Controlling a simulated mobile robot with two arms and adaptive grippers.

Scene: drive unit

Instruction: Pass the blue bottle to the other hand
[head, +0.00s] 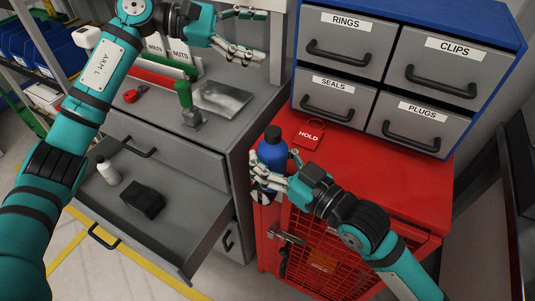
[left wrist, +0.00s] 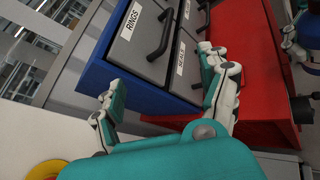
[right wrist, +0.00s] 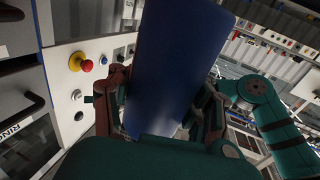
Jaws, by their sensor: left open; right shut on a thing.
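In the right wrist view the blue bottle (right wrist: 175,65) fills the middle, between the fingers of my right gripper (right wrist: 165,110). My left gripper (head: 245,32) is open and empty, above the grey workbench and up and left of the bottle. In the left wrist view my left gripper (left wrist: 165,95) has its fingers spread with nothing between them.
The red cabinet (head: 400,185) carries a blue-framed drawer unit (head: 410,15) and a red HOLD tag (head: 308,134). The grey workbench has an open drawer (head: 185,225) holding a white bottle (head: 108,171) and a black block (head: 144,201). A green-handled tool (head: 186,100) stands on the workbench.

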